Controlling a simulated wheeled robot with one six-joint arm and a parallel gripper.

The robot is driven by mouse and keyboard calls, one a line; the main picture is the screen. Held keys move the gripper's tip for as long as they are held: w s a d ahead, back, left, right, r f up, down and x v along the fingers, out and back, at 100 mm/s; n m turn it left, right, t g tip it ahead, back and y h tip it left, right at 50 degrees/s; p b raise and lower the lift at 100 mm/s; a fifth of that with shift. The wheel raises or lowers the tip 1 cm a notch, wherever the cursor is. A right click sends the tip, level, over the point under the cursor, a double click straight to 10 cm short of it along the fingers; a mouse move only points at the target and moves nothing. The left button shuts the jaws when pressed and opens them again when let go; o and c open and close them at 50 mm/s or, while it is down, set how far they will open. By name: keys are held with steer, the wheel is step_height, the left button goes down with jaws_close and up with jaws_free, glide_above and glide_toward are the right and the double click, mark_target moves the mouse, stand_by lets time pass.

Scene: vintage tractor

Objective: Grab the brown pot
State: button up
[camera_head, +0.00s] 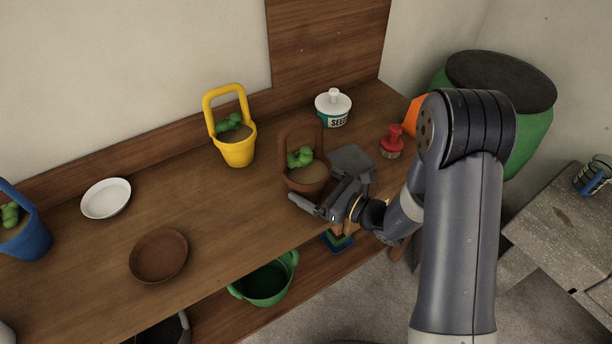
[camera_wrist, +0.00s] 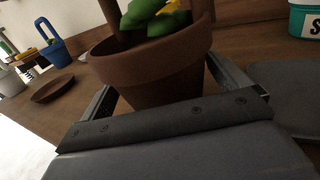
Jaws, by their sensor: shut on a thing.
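The brown pot (camera_head: 307,178) stands on the wooden shelf, with a tall brown handle and a small green plant in it. My gripper (camera_head: 318,196) is at the pot's front side, with a finger on either side of its lower body. In the wrist view the brown pot (camera_wrist: 150,68) fills the space between the two fingers (camera_wrist: 170,98), and the gripper is shut on it. The pot looks upright. Whether its base touches the shelf is hidden by the gripper.
A yellow pot (camera_head: 238,150) stands to the left, a white seed tub (camera_head: 333,108) behind, and a red-topped object (camera_head: 392,142) to the right. A grey flat piece (camera_head: 352,158) lies beside the pot. A brown saucer (camera_head: 158,256) and white dish (camera_head: 106,198) lie further left.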

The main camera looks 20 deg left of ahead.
steer(key=shift+c, duration=0.8)
steer(key=shift+r, duration=0.15)
